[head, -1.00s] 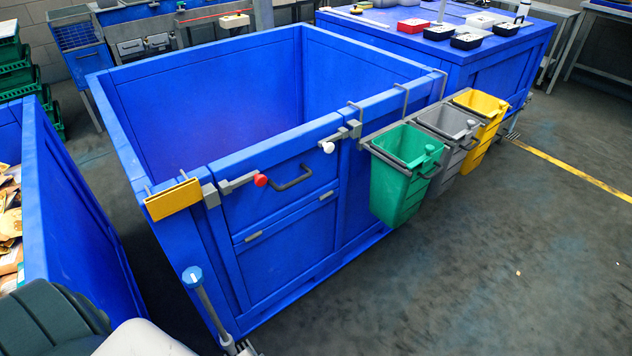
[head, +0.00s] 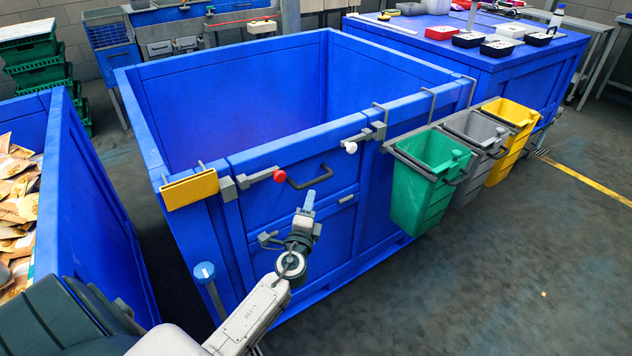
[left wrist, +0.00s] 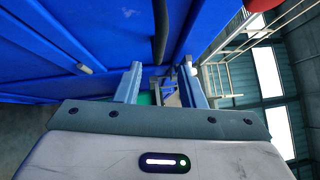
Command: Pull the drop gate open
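The drop gate (head: 262,205) is a blue panel in the front wall of the large blue bin, and it stands upright, closed. Its dark bar handle (head: 312,181) sits near the top. A red-knobbed latch (head: 280,175) is left of the handle and a white-knobbed latch (head: 351,147) is right of it. My left gripper (head: 308,201) is just in front of and below the handle. In the left wrist view its two fingers (left wrist: 160,88) are apart and empty, with the dark handle (left wrist: 160,32) ahead, lined up with the gap. Contact cannot be told. My right gripper is out of view.
Green (head: 425,185), grey (head: 468,160) and yellow (head: 512,135) buckets hang on the bin's right front. A yellow plate (head: 190,189) is on its left corner. A blue container of packages (head: 68,210) stands left. The floor at right is clear.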

